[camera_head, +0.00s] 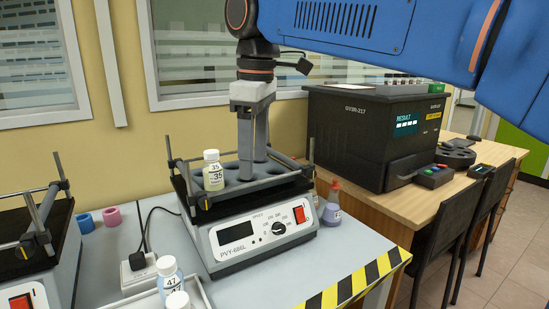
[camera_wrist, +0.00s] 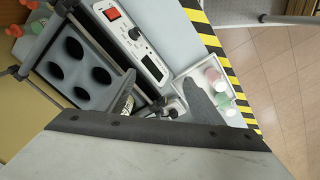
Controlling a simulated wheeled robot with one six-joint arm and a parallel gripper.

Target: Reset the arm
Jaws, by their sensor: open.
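My arm is blue and reaches in from the upper right in the head view. My gripper (camera_head: 253,170) points down over the shaker PVY-686L (camera_head: 262,234), its two grey fingers apart with nothing visible between them. The fingertips are low over the shaker's rack, to the right of a bottle labelled 35 (camera_head: 213,172) with a white cap and pale yellow content. That bottle stands upright in a rack hole. Both fingers of my gripper (camera_wrist: 165,98) also show in the wrist view, spread apart. The bottle is partly hidden there behind the left finger.
A black analyser box (camera_head: 370,135) stands on the wooden table at right. A flask with a red top (camera_head: 332,205) stands beside the shaker. White-capped bottles labelled 47 (camera_head: 168,277) are in a tray at the front. A second shaker (camera_head: 40,245) is at left, near blue and pink rings.

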